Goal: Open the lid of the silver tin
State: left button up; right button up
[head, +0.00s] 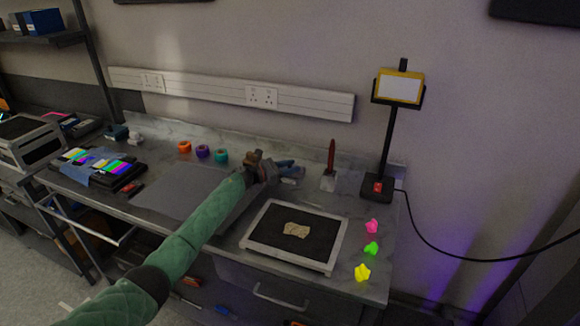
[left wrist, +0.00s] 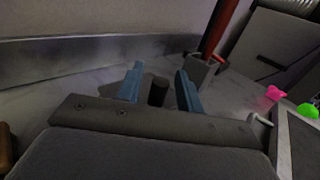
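My left gripper (head: 290,168) reaches over the back of the workbench, beside the small grey holder with the red-handled tool. In the left wrist view its two blue fingers (left wrist: 158,90) stand apart, so it is open. A short dark cylinder (left wrist: 157,92) shows between the fingers; I cannot tell whether it is part of the gripper or something beyond it. I cannot clearly make out a silver tin or its lid in either view; the gripper and arm cover part of the bench. My right gripper is not in view.
The grey holder (head: 328,182) holds a red tool (head: 331,155). A silver-framed black mat (head: 270,244) bears a tan piece (head: 297,230). A lamp (head: 398,88) stands at right, near pink (head: 371,226), green and yellow lumps. Tape rolls (head: 203,152) lie left of the gripper.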

pick_arm(q)
grip_shut()
